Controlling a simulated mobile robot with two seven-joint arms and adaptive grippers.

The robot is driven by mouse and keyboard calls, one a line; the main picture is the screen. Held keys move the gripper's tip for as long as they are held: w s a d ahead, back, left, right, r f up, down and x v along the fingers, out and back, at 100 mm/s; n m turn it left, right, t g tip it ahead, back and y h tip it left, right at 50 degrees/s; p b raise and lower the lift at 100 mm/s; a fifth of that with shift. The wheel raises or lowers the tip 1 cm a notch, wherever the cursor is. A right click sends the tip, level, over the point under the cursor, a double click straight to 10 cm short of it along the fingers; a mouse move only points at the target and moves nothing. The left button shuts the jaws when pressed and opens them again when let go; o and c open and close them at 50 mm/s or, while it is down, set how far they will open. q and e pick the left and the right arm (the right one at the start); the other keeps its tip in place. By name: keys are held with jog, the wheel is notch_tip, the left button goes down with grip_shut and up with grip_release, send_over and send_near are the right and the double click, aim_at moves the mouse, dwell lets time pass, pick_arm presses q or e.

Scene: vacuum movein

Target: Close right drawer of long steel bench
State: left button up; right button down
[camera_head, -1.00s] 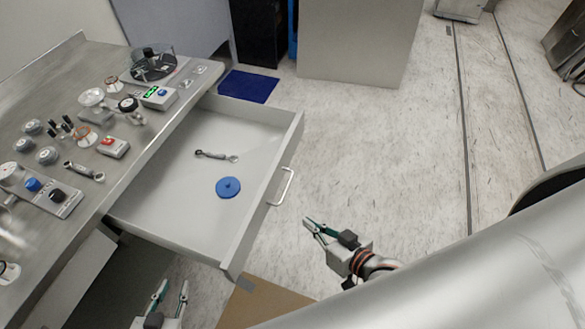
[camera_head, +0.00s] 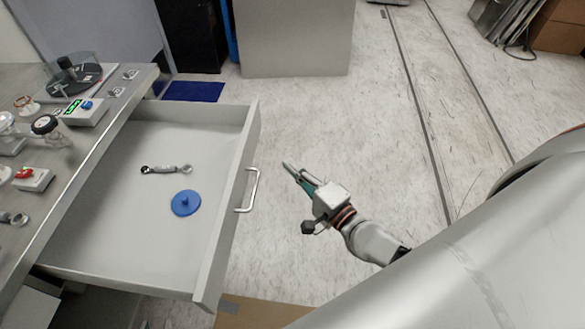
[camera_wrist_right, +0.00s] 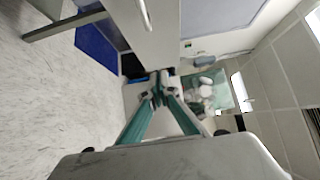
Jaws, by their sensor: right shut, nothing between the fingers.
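The right drawer (camera_head: 222,215) of the long steel bench (camera_head: 122,100) is pulled out and open in the head view. Its bar handle (camera_head: 253,190) is on the outer face of the drawer front. My right gripper (camera_head: 289,166) is shut and empty, to the right of the handle and apart from it, pointing up-left. In the right wrist view its fingertips (camera_wrist_right: 158,88) meet, with the drawer's handle (camera_wrist_right: 145,14) above them at the top of the picture. My left gripper is not clearly visible in the head view.
A wrench (camera_head: 166,169) and a blue round lid (camera_head: 186,203) lie inside the drawer. Several instruments stand on the bench top. A blue mat (camera_head: 192,91) lies on the floor beyond the drawer.

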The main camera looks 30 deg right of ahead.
send_near(252, 142)
jog(key=w+d, duration=0.2)
jog(key=w, duration=0.2)
jog(key=w+a, duration=0.1)
jog(key=w+a+p, duration=0.1)
jog(key=a, duration=0.1)
jog(key=shift+f, duration=0.25)
pick_arm(q)
jog(key=shift+s+d, duration=0.2)
jog(key=shift+s, duration=0.25)
